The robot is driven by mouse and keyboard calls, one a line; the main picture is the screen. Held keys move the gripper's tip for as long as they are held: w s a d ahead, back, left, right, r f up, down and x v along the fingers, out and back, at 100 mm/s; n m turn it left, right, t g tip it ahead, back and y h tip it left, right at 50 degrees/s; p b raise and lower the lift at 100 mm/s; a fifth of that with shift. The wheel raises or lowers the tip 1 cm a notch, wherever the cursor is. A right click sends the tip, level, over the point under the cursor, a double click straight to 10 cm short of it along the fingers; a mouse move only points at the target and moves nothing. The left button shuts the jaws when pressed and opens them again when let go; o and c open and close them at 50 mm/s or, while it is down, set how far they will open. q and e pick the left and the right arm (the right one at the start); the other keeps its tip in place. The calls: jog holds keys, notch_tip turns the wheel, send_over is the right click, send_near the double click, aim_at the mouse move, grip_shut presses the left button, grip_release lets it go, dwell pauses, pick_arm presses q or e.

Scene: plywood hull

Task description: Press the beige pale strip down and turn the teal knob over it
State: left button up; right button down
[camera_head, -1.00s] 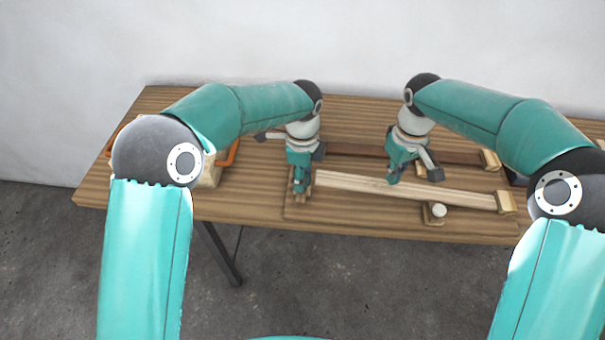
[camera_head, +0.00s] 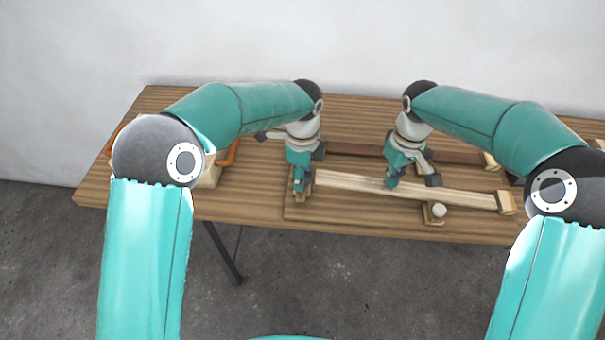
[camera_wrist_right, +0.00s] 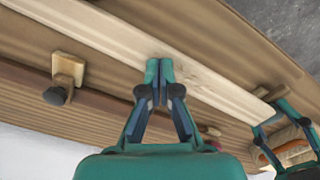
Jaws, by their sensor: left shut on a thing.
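The beige pale strip (camera_head: 455,196) lies along the front of the board, and crosses the right wrist view (camera_wrist_right: 100,30) diagonally. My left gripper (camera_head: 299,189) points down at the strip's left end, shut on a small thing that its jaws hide. It also shows in the right wrist view (camera_wrist_right: 265,130). I cannot make out a teal knob apart from the teal gripper parts there. My right gripper (camera_head: 391,185) points down at the middle of the strip. In the wrist view its fingertips (camera_wrist_right: 160,66) are together and empty, at the strip's top; firm contact cannot be told.
A white knob on a wooden block (camera_head: 438,211) sits before the strip. A dark knob (camera_wrist_right: 55,96) on another block sits behind it. A wooden block (camera_head: 506,202) is at the strip's right end. A darker strip (camera_head: 360,151) lies behind. An orange-handled thing (camera_head: 228,153) stands left.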

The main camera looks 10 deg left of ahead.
jog(key=shift+f, duration=0.15)
pick_arm(q)
jog(key=shift+w, duration=0.1)
pick_arm(e)
jog(key=shift+f, duration=0.6)
pick_arm(q)
jog(key=shift+r, duration=0.1)
pick_arm(e)
jog(key=shift+f, duration=1.1)
pick_arm(q)
jog(key=shift+n, duration=1.4)
